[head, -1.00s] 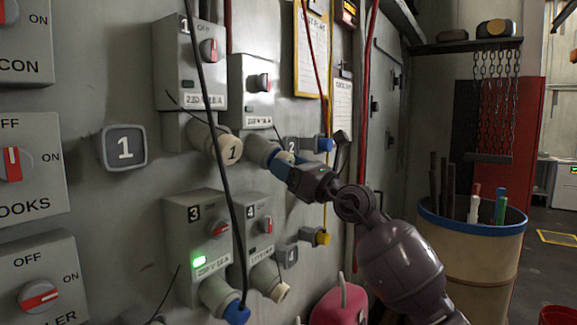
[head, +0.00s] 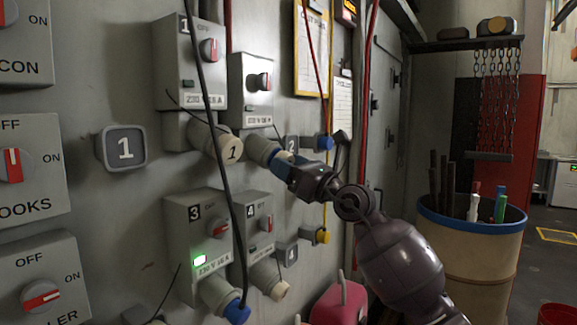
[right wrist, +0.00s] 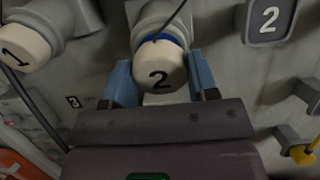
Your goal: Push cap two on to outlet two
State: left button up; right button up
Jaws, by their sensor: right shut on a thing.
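Cap two is a cream cap marked 2 (right wrist: 160,70) in the right wrist view. My right gripper (head: 281,163) is shut on it, with one blue finger pad on each side. In the right wrist view the cap sits in front of outlet two (right wrist: 156,14), with a blue ring (right wrist: 176,41) showing between them. They look lined up and close together; I cannot tell how far the cap is seated. In the head view outlet two (head: 261,147) points down-right from its grey box, and the gripper mostly hides the cap. My left gripper is not in view.
Outlet one's cream cap (head: 232,148) is close on the left. A black cable (head: 211,110) hangs in front of the boxes. Outlet three has a blue end (head: 237,312); outlet four's cream end (head: 279,291) is below. A drum (head: 472,245) stands at right.

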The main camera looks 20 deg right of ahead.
jog(key=shift+w+a+r, duration=0.1)
dwell(0.5)
jog(key=shift+w+a+r+p, duration=0.15)
jog(key=shift+w+a+p, duration=0.05)
jog(key=shift+w+p, duration=0.15)
jog(key=o, duration=1.3)
jog(key=shift+c, duration=0.2)
jog(key=shift+s, duration=0.1)
